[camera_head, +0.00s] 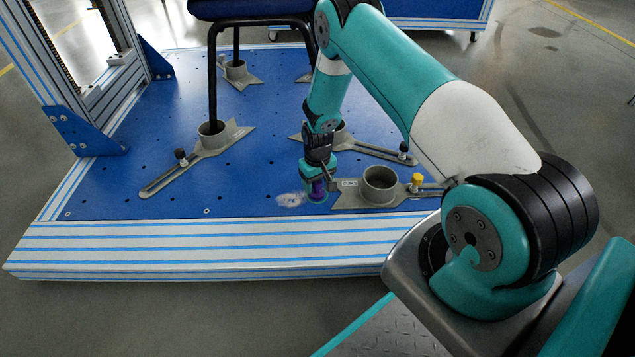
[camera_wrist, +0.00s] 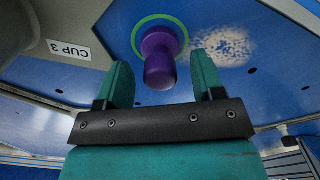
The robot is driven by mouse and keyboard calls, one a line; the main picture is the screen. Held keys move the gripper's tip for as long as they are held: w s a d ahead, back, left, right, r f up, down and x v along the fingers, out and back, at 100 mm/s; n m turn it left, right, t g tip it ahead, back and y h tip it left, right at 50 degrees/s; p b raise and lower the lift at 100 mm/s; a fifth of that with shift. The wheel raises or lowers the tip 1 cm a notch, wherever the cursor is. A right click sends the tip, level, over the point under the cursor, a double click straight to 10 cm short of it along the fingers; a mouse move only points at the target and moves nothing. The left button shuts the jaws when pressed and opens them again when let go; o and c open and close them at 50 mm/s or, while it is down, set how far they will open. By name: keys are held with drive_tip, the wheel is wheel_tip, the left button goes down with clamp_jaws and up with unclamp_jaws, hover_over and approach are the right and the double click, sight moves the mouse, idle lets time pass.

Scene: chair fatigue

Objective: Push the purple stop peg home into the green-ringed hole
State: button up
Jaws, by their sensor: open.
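The purple stop peg (camera_wrist: 160,62) stands at the green-ringed hole (camera_wrist: 146,20) in the blue plate, with its wider end inside the ring. How deep it sits is hard to tell. In the wrist view my gripper (camera_wrist: 162,86) is open, with one teal finger on each side of the peg's near end. A gap shows between the peg and each finger. The hole's opening is hidden by the peg.
A pale worn patch (camera_head: 291,200) is left of the peg. Chair legs (camera_head: 212,85) stand behind.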

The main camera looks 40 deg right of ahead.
wheel_tip(320, 180, up, 17)
drive_tip(key=p, duration=0.8)
drive_tip(key=shift+s+d, duration=0.1)
